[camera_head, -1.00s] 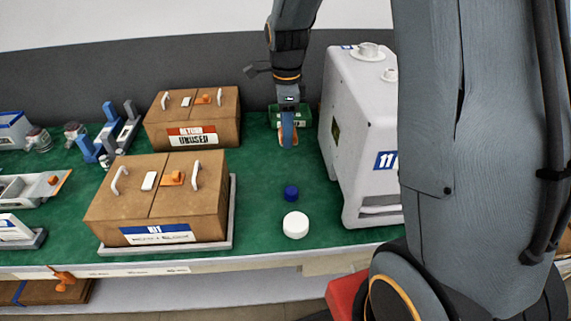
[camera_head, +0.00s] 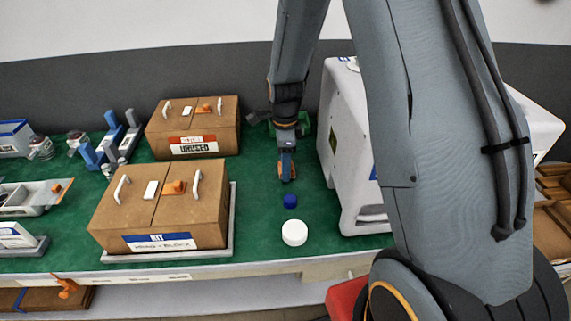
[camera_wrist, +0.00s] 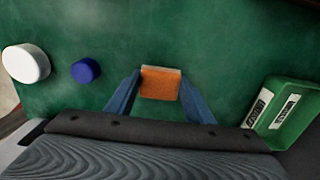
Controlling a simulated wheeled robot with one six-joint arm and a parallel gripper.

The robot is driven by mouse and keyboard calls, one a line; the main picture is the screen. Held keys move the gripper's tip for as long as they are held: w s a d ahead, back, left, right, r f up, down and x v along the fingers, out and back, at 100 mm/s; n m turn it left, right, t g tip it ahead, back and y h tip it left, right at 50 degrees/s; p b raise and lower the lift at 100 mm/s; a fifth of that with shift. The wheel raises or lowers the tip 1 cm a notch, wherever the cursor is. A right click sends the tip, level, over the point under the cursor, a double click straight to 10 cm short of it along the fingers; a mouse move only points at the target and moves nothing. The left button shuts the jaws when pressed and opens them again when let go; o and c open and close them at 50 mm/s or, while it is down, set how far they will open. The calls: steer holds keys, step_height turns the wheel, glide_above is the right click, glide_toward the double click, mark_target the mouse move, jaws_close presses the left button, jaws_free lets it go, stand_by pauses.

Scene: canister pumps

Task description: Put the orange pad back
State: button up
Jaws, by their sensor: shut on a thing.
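The orange pad (camera_wrist: 160,84) is between the two blue fingers of my gripper (camera_wrist: 160,98) in the wrist view. It has a pale strip along its far edge. In the head view my gripper (camera_head: 287,172) points down over the green mat, behind the blue cap, and the pad shows as a small orange patch at the fingertips. My gripper is shut on the pad. I cannot tell how high the pad is above the mat.
A blue cap (camera_head: 290,201) and a white round lid (camera_head: 294,233) lie in front of my gripper. A white machine (camera_head: 350,150) stands to the right. Brown boxes marked KIT (camera_head: 165,205) and UNUSED (camera_head: 195,127) stand left. A green box (camera_wrist: 281,108) is right in the wrist view.

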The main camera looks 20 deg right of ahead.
steer(key=shift+f, duration=0.1)
steer(key=o, duration=1)
step_height(320, 180, up, 12)
steer(key=shift+r+b, duration=0.1)
steer(key=shift+b, duration=1.1)
steer(key=shift+r, duration=0.1)
